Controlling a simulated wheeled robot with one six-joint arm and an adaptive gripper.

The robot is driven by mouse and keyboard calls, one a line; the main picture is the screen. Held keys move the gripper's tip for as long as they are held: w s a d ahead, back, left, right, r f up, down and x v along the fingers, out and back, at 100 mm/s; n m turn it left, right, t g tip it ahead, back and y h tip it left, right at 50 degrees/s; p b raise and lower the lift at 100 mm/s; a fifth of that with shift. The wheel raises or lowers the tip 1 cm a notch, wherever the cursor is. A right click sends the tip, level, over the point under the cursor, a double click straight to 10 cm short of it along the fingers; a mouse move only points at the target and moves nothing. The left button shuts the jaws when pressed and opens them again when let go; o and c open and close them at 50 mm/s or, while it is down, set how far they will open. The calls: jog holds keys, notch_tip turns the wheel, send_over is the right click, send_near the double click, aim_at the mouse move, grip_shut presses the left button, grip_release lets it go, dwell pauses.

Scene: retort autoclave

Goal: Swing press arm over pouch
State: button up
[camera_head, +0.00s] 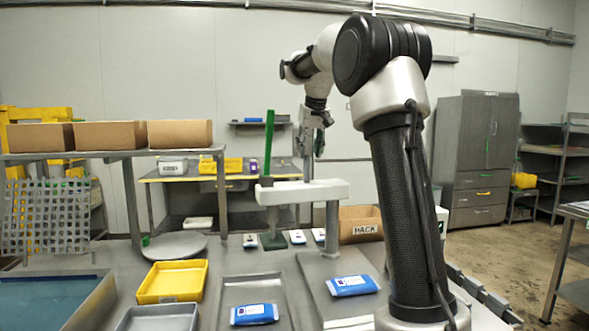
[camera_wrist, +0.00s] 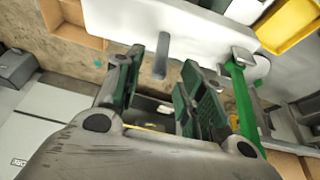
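The press has a white arm (camera_head: 305,191) on a grey post (camera_head: 332,228), with an upright green handle (camera_head: 269,143) and a dark green foot (camera_head: 273,241) at its left end. A blue pouch (camera_head: 353,285) lies on a metal plate at the post's front; another blue pouch (camera_head: 254,314) lies in a metal tray. My gripper (camera_head: 309,150) is above the white arm, right of the handle. In the wrist view my gripper (camera_wrist: 158,80) is open, with nothing between its fingers. The green handle (camera_wrist: 243,105) stands just outside the right finger; contact cannot be told.
A yellow tray (camera_head: 173,281) and a grey tray (camera_head: 160,318) stand left of the metal tray (camera_head: 282,299). A cardboard box (camera_head: 360,226) marked PACK is behind the post. A shelf with several cardboard boxes (camera_head: 110,135) is at the left. Small packs (camera_head: 297,237) lie behind.

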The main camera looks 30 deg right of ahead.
aim_at(305, 168)
jog(key=x, duration=0.8)
jog(key=shift+w+r, duration=0.1)
jog(key=shift+w, duration=0.2)
grip_shut()
